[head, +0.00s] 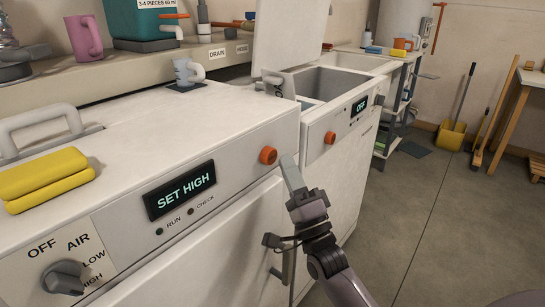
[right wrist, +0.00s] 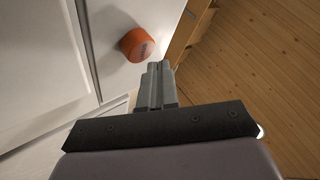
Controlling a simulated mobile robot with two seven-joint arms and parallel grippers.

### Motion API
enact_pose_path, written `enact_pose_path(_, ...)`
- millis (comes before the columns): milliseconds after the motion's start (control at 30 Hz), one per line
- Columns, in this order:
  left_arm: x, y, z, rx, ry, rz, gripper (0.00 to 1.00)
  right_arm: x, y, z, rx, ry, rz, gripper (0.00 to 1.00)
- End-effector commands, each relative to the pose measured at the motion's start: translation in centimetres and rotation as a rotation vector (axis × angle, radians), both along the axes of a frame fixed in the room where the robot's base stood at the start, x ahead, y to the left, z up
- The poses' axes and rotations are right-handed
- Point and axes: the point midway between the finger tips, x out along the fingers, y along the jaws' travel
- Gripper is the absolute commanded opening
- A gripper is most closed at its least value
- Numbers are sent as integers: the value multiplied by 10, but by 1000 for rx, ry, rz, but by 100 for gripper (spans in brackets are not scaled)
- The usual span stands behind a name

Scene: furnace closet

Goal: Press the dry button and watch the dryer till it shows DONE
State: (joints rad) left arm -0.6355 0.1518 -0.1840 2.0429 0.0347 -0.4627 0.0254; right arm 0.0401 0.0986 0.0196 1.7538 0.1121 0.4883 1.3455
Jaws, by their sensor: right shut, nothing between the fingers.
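The dryer is the near white machine (head: 120,122), and its dark display (head: 180,190) reads SET HIGH. Its grey dial (head: 64,278) sits at lower left beside the words OFF, AIR, LOW and HIGH; I cannot tell its exact setting. An orange round button (head: 268,155) is at the right end of the dryer's front panel. My right gripper (head: 288,162) is shut and empty, just right of this button in the head view. In the right wrist view an orange button (right wrist: 138,45) lies just beyond and left of the closed fingertips (right wrist: 158,66), apparently apart from them. My left gripper is not in view.
A second white machine with an open lid, its own orange button (head: 330,137) and a display (head: 359,105) reading OFF stands beyond. Yellow folded cloths (head: 45,178) and a small cup (head: 184,72) rest on the dryer.

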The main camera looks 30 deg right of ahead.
Motion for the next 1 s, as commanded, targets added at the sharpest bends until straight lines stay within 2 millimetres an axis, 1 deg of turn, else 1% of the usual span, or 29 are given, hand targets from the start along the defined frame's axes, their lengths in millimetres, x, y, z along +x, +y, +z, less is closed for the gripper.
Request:
enact_pose_path(367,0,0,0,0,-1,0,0,0,0,0,0,0,0,0)
enact_pose_path(667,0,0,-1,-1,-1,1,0,8,3,0,-1,0,1,0)
enact_pose_path(1000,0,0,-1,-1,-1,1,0,8,3,0,0,0,0,0)
